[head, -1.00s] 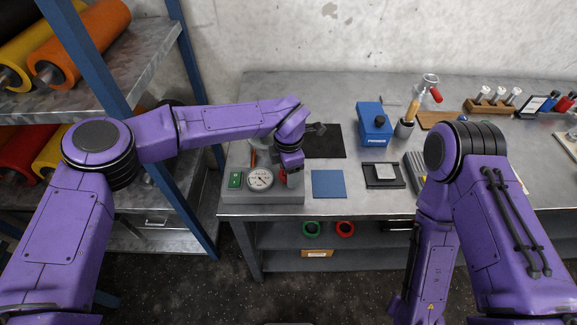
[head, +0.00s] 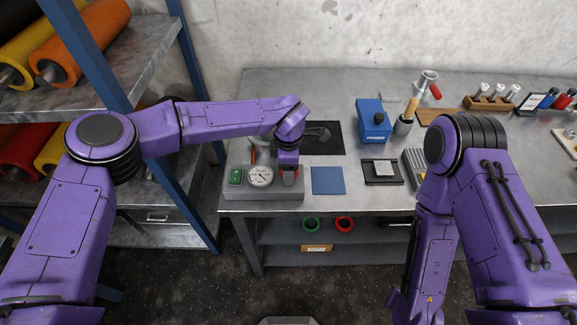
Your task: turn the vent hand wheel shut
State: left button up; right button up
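A grey block (head: 262,194) stands at the front left corner of the bench. It carries a round white dial gauge (head: 260,176) and a green panel (head: 236,177). At the block's right end a small patch of red (head: 289,169) shows at my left gripper (head: 289,180), probably part of the vent hand wheel. The gripper points down there and hides most of that part. I cannot tell whether its fingers are open or shut on it. My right arm hangs at the right, its gripper outside the picture.
A blue mat (head: 328,180) lies just right of the block, with a black mat (head: 322,138) behind. A blue box (head: 373,121), a black tray (head: 383,172) and a tube rack (head: 489,102) stand further right. A shelf with rolls (head: 90,40) is at the left.

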pick_arm(q)
jog(key=shift+r, duration=0.15)
jog(key=o, duration=1.1)
jog(key=shift+c, duration=0.2)
jog(key=shift+r, duration=0.2)
notch_tip(320, 180, up, 10)
jog(key=b, duration=0.3)
